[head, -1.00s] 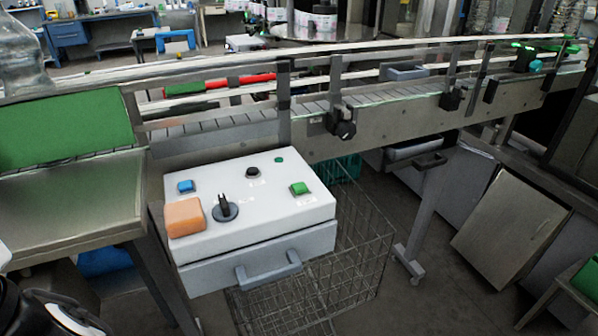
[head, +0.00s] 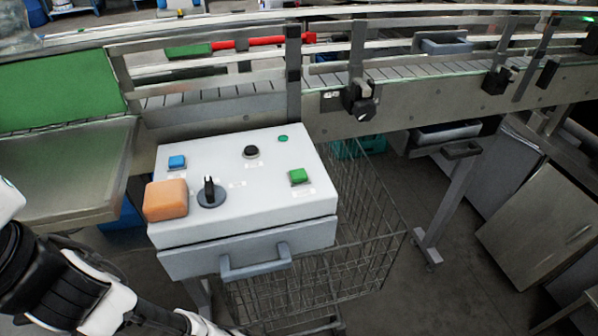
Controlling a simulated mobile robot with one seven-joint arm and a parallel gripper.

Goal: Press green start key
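The green start key (head: 298,176) is a square green button on the right side of the white control box (head: 240,213) top. A small round green spot (head: 283,139) sits farther back on the same panel. A blue square key (head: 177,162), a black round knob (head: 251,152), a black rotary switch (head: 210,192) and an orange block (head: 166,200) are also on the panel. My arm shows at the lower left, in front of and left of the box. My gripper cannot be made out in this view. Nothing covers the green key.
A grey handle (head: 256,262) sticks out from the box front. A wire basket (head: 345,262) stands below and right of it. The conveyor (head: 420,98) runs behind, with black clamp knobs (head: 360,102). A metal table (head: 75,165) is at left. Space above the panel is clear.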

